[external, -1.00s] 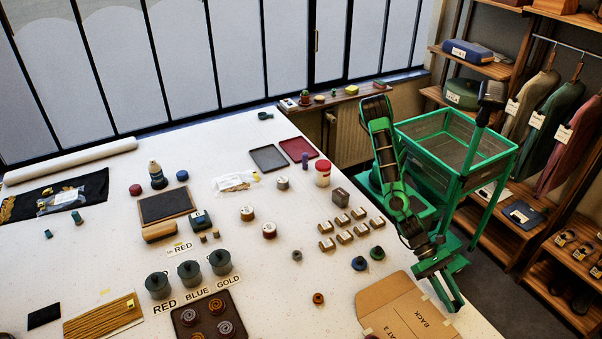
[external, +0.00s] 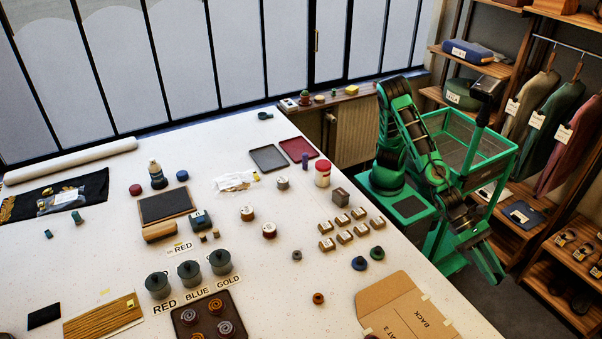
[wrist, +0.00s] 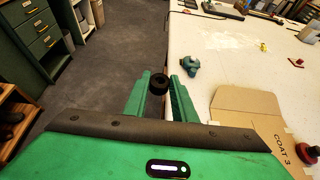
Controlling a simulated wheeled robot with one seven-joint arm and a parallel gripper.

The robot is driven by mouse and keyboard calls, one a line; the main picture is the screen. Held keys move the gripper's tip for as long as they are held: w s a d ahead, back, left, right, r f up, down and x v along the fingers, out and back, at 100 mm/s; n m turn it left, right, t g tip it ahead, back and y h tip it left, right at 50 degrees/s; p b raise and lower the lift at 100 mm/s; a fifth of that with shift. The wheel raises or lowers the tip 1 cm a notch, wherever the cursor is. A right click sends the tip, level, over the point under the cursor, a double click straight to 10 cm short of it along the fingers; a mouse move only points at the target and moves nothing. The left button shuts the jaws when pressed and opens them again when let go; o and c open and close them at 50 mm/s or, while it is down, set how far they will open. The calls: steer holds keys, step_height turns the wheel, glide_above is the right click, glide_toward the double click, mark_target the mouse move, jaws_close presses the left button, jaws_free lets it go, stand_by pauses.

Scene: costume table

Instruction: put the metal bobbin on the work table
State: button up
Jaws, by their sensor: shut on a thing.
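My gripper (wrist: 159,92) is shut on a small dark round piece with a hole in its top, which I take to be the metal bobbin (wrist: 158,81). It sits between the two green fingertips in the wrist view. In the external view my gripper (external: 489,262) is beyond the right edge of the work table (external: 290,215), over the floor, with the fingers pointing down. The held piece cannot be made out there. The white work table top also fills the right of the wrist view (wrist: 235,50).
A brown card envelope (external: 405,308) lies at the table's near right edge. Blue (external: 360,264) and green (external: 377,252) spools, a rust spool (external: 318,298) and a small grey ring-like piece (external: 297,255) stand nearby. Shelves (external: 560,240) stand at the right.

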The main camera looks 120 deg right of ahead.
steer(key=w+d+m+t+h, duration=0.1)
steer(key=w+d+m+t, duration=0.1)
steer(key=w+d, duration=1)
steer(key=w+d+m+t, duration=0.25)
steer(key=w+d, duration=0.65)
steer(key=w, duration=0.7)
steer(key=w+d+m+t+h, duration=0.1)
steer(key=w+d, duration=0.4)
steer(key=d, duration=0.5)
steer(key=w+d+f+m+t+h, duration=0.15)
steer(key=w+d, duration=0.35)
steer(key=d, duration=0.5)
steer(key=w+d+m+t, duration=0.15)
steer(key=w+d, duration=0.35)
steer(key=d, duration=0.5)
steer(key=d+m+t+h, duration=0.1)
steer(key=d+m+h, duration=0.1)
steer(key=d, duration=1.3)
steer(key=m+t+h, duration=0.3)
steer(key=m+h, duration=0.4)
glide_above(266, 133)
steer(key=shift+y, duration=0.25)
step_height(266, 133, down, 6)
steer(key=shift+a+r, duration=0.15)
steer(key=shift+r, duration=0.1)
steer(key=shift+f, duration=1.95)
steer(key=shift+f, duration=0.15)
